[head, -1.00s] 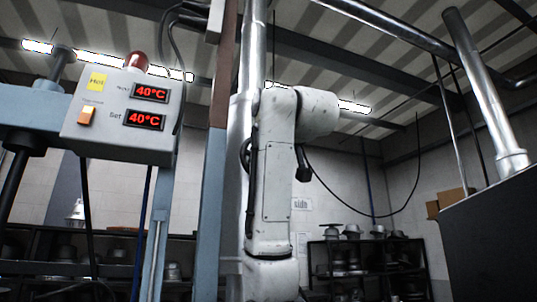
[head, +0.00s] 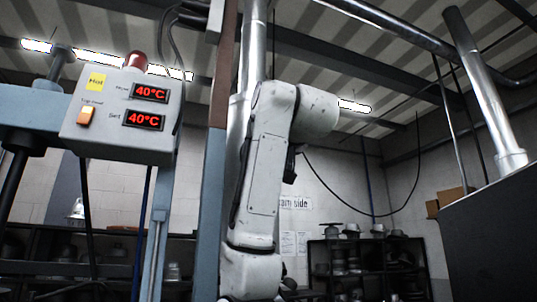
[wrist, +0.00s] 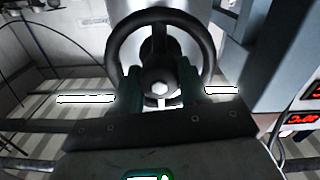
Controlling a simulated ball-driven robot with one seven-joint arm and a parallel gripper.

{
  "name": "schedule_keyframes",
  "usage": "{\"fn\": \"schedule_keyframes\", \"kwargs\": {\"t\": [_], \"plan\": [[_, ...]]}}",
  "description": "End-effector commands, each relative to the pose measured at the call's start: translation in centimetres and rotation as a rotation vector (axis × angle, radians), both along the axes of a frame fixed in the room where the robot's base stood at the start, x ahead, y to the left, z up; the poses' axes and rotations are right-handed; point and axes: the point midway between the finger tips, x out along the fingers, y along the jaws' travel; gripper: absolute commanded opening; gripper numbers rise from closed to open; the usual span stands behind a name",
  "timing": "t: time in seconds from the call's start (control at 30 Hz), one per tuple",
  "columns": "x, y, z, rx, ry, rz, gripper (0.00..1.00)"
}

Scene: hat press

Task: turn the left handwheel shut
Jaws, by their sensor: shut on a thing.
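A dark round handwheel (wrist: 112,47) fills the upper middle of the wrist view, with a pale nut at its hub. My gripper (wrist: 161,84) is at the handwheel's lower part, its two dark green fingers on either side of the hub. It is shut on the handwheel. The exact contact is hard to see in the dark. The head view does not show the handwheel or my gripper. I cannot tell from the pictures how far the valve is turned.
A grey control box (head: 120,115) with two red 40°C displays hangs at the left of the head view. A blue-grey post (head: 211,190) stands beside my arm. Dark shelves (head: 370,265) with metal pieces stand behind. A dark block (head: 490,235) is at the right.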

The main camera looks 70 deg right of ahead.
Motion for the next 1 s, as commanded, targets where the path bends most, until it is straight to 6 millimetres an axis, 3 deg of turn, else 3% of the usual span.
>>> {"fn": "schedule_keyframes", "kwargs": {"t": [0.17,0.2,0.3,0.67,1.0], "plan": [[0.0,-0.1,-0.3,0.008,0.006,-0.002,0.14],[0.0,-0.1,-0.3,0.008,0.006,-0.002,0.45],[0.0,-0.1,-0.3,0.005,0.004,-0.002,0.55],[-0.4,0.5,-0.1,-0.001,0.001,-0.001,0.55],[-4.4,5.5,-0.5,-0.002,-0.001,0.0,0.55]]}}
